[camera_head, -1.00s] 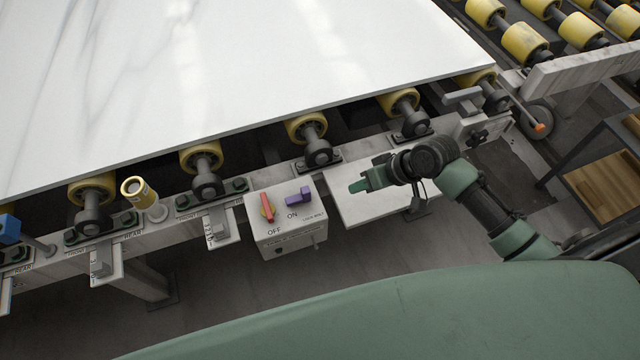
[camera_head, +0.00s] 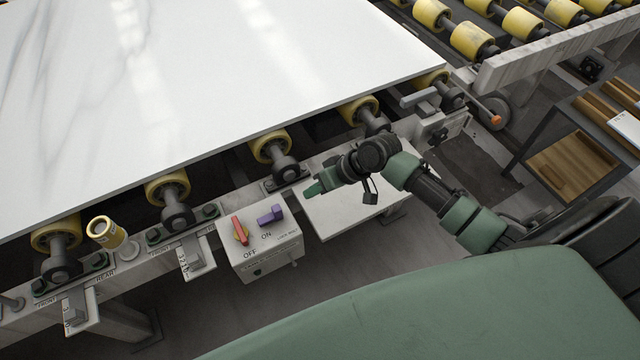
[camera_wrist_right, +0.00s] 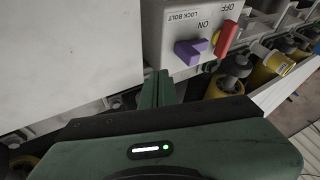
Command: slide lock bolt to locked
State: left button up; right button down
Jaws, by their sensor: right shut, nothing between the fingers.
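The purple lock bolt (camera_head: 270,216) sits on top of a white control box (camera_head: 262,262), beside the ON label. It also shows in the right wrist view (camera_wrist_right: 192,50), below the words LOCK BOLT. A red switch handle (camera_head: 240,230) stands next to it, near the OFF and ON labels; it shows too in the wrist view (camera_wrist_right: 227,38). My right gripper (camera_head: 313,189) is shut and empty, to the right of the bolt and apart from it. In the wrist view its closed fingers (camera_wrist_right: 157,88) point toward the box. My left gripper is not in view.
A large white stone slab (camera_head: 200,80) lies on yellow rollers behind the box. A white panel (camera_head: 345,205) is right of the box. A yellow cylinder (camera_head: 101,231) stands left. A dark shelf with wooden boards (camera_head: 572,168) is at the right.

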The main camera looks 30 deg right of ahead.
aim_at(265, 216)
jog(key=x, duration=0.4)
jog(key=shift+a+p, duration=0.85)
jog(key=shift+a, duration=1.15)
jog(key=a+p, duration=0.1)
jog(key=a, duration=0.3)
jog(key=shift+s+a, duration=0.15)
jog(key=shift+a, duration=0.15)
